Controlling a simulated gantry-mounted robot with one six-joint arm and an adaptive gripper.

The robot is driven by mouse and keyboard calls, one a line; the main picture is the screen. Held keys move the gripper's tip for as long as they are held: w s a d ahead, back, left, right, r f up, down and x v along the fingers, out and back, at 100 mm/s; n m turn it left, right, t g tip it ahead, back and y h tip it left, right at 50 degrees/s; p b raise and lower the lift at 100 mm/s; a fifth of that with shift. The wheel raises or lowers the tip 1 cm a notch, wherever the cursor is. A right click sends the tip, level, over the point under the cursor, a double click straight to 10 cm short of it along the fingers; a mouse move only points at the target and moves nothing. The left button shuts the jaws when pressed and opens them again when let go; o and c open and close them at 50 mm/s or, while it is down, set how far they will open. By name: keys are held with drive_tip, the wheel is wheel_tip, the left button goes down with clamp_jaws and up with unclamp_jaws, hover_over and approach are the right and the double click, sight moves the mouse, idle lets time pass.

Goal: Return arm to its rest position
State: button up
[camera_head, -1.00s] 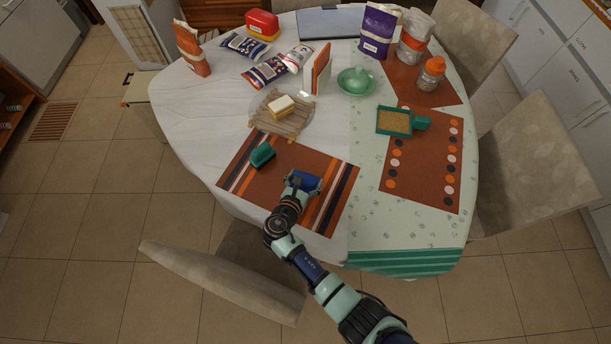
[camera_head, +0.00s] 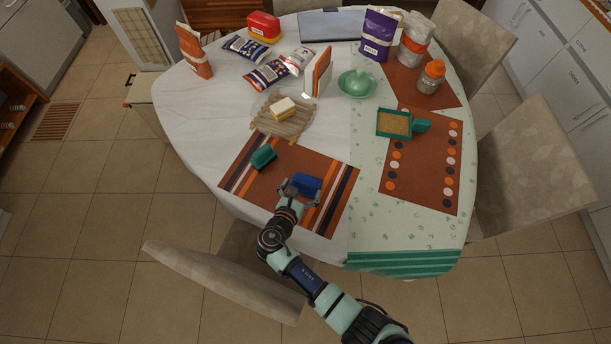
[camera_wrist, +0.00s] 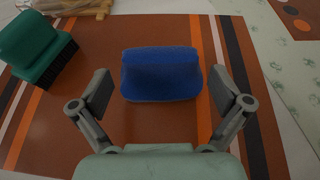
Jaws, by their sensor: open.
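My gripper (camera_head: 297,191) is open over the brown striped placemat (camera_head: 266,186) at the near edge of the table. In the wrist view its two fingers (camera_wrist: 162,95) are spread wide, with a blue block-like object (camera_wrist: 162,73) in front of and between them. The fingers stand apart from the blue object, which rests on the placemat. It also shows in the head view (camera_head: 308,183), just beyond the fingertips. A green brush (camera_head: 264,156) with dark bristles lies to the left on the same mat.
A wooden slatted board (camera_head: 283,125) with a butter-like block lies beyond the mat. A green dustpan-like tray (camera_head: 394,123) is to the right. Bags, jars and a green dish (camera_head: 357,83) crowd the back. A chair (camera_head: 225,280) stands at the table's near side.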

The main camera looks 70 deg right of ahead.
drive_tip(key=shift+v, duration=0.85)
drive_tip(key=shift+d, duration=0.1)
